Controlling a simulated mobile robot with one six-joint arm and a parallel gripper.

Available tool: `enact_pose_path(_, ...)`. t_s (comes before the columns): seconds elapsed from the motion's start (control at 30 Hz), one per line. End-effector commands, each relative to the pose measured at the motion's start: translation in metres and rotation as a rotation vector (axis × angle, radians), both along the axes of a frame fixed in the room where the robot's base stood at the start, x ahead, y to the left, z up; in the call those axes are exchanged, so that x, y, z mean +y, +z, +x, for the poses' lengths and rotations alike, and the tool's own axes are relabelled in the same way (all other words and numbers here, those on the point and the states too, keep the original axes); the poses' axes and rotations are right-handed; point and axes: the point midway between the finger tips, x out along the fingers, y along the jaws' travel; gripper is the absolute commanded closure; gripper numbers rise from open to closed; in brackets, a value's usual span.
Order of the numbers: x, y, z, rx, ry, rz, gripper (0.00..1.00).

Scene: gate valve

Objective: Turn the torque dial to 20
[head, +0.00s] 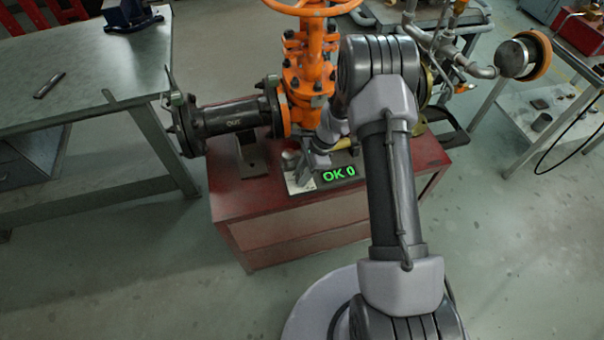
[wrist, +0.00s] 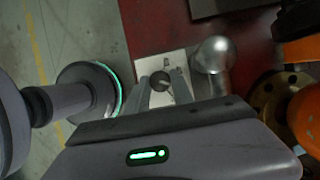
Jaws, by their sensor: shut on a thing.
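A small dark round knob (wrist: 160,80), which looks like the torque dial, stands on a pale plate (wrist: 146,65) in the wrist view. My gripper (wrist: 163,89) is shut on it, with one finger on each side. No scale or pointer on the dial can be read. In the head view the pale plate (head: 295,187) sits on the front of the red cabinet, and my arm and gripper hide the dial.
A silver ball-topped post (wrist: 213,55) stands close to the right of my fingers. The orange gate valve (head: 307,75) and black pipe (head: 230,122) are behind, on the red cabinet (head: 290,222). A metal bench (head: 80,70) is at left. The floor at front left is clear.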

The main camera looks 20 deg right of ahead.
Motion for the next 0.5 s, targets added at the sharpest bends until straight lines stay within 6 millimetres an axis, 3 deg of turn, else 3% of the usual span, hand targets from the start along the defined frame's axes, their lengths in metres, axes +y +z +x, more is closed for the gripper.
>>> enact_pose_path(0.1,-0.0003,0.0006,0.0008,-0.002,0.000,0.000,1.00)
enact_pose_path(0.13,-0.0003,0.0006,0.0008,-0.002,0.000,0.000,0.66)
enact_pose_path(0.17,-0.0002,0.0007,0.0008,-0.002,0.000,0.000,0.63)
enact_pose_path(0.5,-0.0021,0.0062,0.0006,-0.001,0.001,0.000,0.63)
